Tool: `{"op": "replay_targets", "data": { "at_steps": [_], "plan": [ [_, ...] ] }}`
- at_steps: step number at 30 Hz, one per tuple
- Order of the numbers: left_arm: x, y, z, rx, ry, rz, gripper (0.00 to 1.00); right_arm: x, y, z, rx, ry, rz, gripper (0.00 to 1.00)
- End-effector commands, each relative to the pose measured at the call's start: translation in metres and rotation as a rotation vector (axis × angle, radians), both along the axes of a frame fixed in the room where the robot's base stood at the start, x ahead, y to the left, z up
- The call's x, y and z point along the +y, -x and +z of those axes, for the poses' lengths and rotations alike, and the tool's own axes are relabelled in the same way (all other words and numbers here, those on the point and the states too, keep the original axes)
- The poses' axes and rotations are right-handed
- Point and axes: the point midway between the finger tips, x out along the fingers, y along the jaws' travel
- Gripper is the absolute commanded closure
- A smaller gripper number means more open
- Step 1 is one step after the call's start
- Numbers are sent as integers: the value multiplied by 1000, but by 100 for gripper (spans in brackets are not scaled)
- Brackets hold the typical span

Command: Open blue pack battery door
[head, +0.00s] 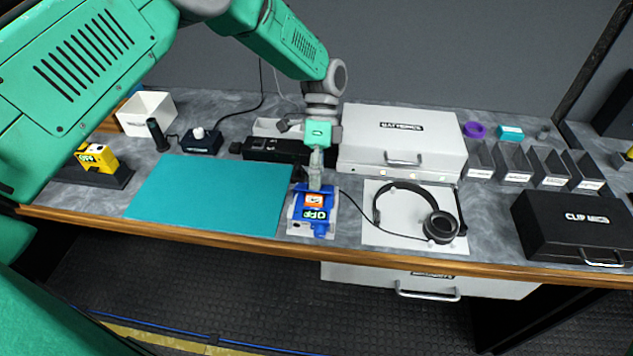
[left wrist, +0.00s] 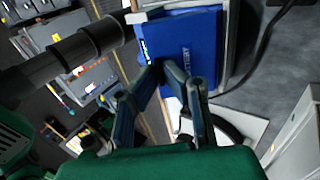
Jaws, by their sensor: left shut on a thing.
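The blue pack (head: 325,214) sits in a light holder at the front edge of the counter, with an orange label and a dark display with green letters on top. In the left wrist view its battery door (left wrist: 196,48) is a blue face with pale lettering. My left gripper (head: 315,184) comes down from above at the back of the pack. In the left wrist view its fingers (left wrist: 172,78) are shut at the lower edge of the door. The fingers hide the gripped edge. My right gripper is not in view.
A teal mat (head: 215,195) lies left of the pack. Headphones (head: 430,215) rest on a white sheet to its right, with a cable running close by. A white case (head: 405,140) stands behind, a black clip case (head: 575,222) at far right.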

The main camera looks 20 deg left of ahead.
Motion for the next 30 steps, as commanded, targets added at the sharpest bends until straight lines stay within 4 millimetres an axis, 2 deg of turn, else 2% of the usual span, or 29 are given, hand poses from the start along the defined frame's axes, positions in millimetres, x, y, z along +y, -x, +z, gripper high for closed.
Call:
{"op": "replay_targets", "data": {
  "at_steps": [7, 8, 9, 19, 23, 30],
  "plan": [
    [1, 0, 0, -2, -2, 0, 100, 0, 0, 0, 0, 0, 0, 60],
    [1, 0, 0, -2, -2, 0, 91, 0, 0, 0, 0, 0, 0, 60],
    [1, -1, 0, -2, -2, 0, 86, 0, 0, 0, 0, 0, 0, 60],
    [1, -3, 4, -4, 0, 1, 86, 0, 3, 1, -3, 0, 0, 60],
    [4, -14, 19, -6, 0, 1, 86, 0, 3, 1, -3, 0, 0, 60],
    [12, -45, 60, -7, -1, 2, 86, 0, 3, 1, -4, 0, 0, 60]
  ]
}}
